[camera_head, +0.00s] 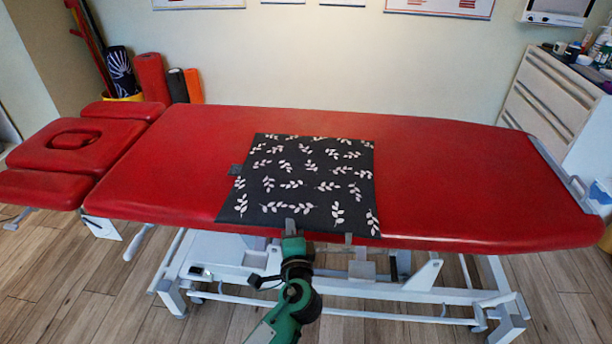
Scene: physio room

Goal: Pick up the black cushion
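The black cushion (298,183) with white leaf sprigs lies flat on the red treatment table (450,180), near the middle, with its near edge close to the table's front edge. A small grey tab (235,170) shows at its left side and another grey piece (348,239) at its near edge. My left gripper (290,226), on a green and black arm, comes up from below. Its grey tip overlaps the cushion's near edge in the picture. I cannot tell whether it touches the cushion or how far its fingers are apart. My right gripper is out of view.
The table's headrest sections (85,145) are at the left. The white table frame (400,285) stands below the top. Rolled mats (152,77) stand behind at the left, and a white drawer cabinet (550,95) stands at the right. The tabletop on both sides of the cushion is clear.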

